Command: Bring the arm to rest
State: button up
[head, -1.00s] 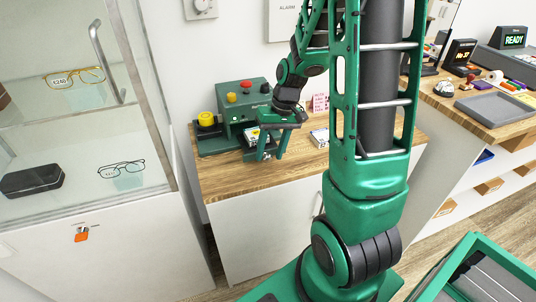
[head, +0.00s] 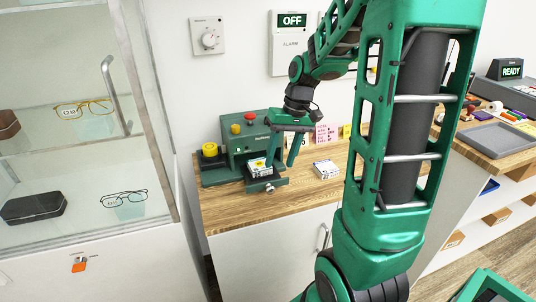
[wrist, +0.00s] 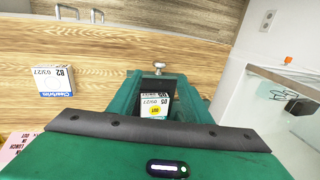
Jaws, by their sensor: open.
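My gripper (head: 282,163) is open at the end of my green arm, in the head view. Its fingers point down just above and beside a small white and yellow box (head: 259,172), with nothing seen between them. The box sits in the green bench machine (head: 220,172), above a silver knob. In the wrist view the box (wrist: 155,107) shows its printed top in the green holder, with the knob (wrist: 159,66) beyond it. How far the fingertips are from the box is hard to tell.
A second white box (head: 326,169) lies on the wooden counter (head: 235,212). A glass display case (head: 150,120) with glasses stands at left. An alarm panel (head: 291,42) reading OFF hangs on the wall. A grey tray (head: 497,139) lies on the right counter.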

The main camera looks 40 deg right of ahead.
jog(key=s+r+m+g+h, duration=0.1)
jog(key=s+r+m+h, duration=0.1)
jog(key=s, duration=1.9)
jog(key=shift+s+a+r+m, duration=0.15)
jog(key=shift+a+r+m, duration=0.25)
jog(key=shift+m, duration=0.2)
jog(key=shift+w+f, duration=0.25)
jog(key=shift+w, duration=0.35)
